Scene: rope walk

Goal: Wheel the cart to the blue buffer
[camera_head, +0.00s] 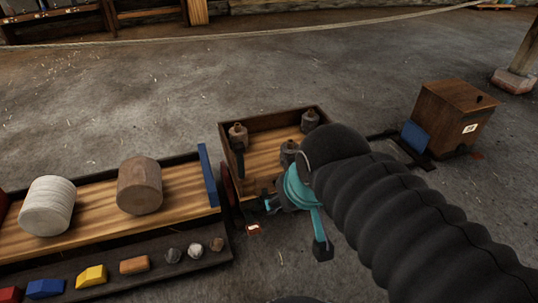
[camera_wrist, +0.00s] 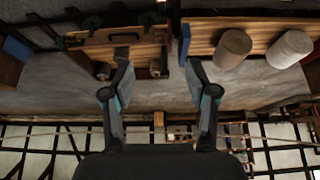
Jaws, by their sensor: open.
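The cart (camera_head: 262,121) is an open wooden box with dark edges on the floor, holding several brownish metal weights (camera_head: 310,121). It also shows at the top of the wrist view (camera_wrist: 100,45), with a dark handle (camera_wrist: 127,36) on its side. A blue plate (camera_head: 414,137) stands at the foot of a wooden box to the right, apart from the cart. Another blue plate (camera_head: 209,176) closes the bench end left of the cart. My gripper (camera_head: 294,222) is open at the cart's near side; its spread fingers (camera_wrist: 158,76) hold nothing. Whether one touches the cart is unclear.
A wooden bench (camera_head: 95,209) at left carries a white and a brown cylinder. A dark tray (camera_head: 115,285) before it holds coloured blocks and stones. The wooden box (camera_head: 452,112) stands right, near a post (camera_head: 527,55). Floor behind the cart is clear up to a rope.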

